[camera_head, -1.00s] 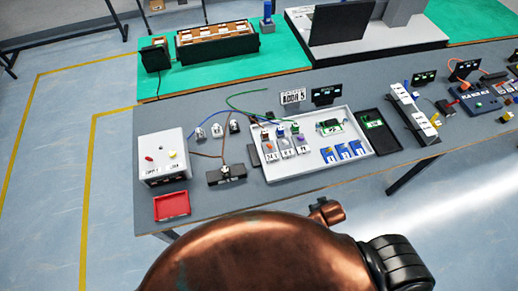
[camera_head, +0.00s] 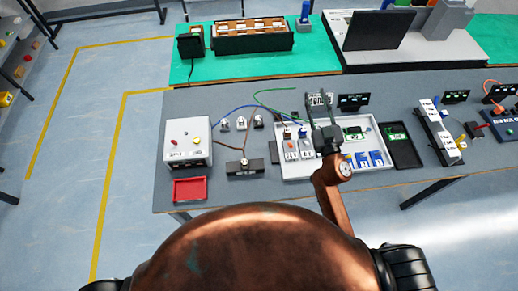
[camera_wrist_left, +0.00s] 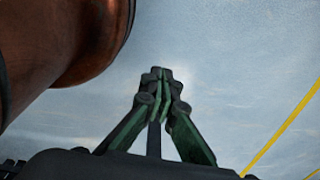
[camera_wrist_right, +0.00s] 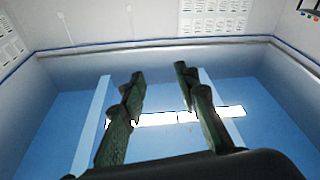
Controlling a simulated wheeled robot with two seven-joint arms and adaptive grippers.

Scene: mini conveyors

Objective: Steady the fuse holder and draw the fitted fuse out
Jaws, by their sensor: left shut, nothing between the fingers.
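My right gripper (camera_head: 319,98) rises in front of the shallow light tray (camera_head: 373,121) in the head view and hides part of it. The right wrist view shows its fingers (camera_wrist_right: 160,72) apart with nothing between them. My left gripper (camera_wrist_left: 160,76) is shut and empty over bare floor in the left wrist view; it is not visible in the head view. I cannot tell for sure which part is the fuse holder; a dark block (camera_head: 245,168) with a brown wire and several blue parts (camera_head: 377,158) in the tray show small. No fuse can be made out.
A white box (camera_head: 188,150) with red and yellow knobs stands left on the grey bench, behind a red tray (camera_head: 189,189). A dark tray (camera_head: 402,150) lies right of the light tray. A white-topped strip (camera_head: 438,130) stands farther right.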

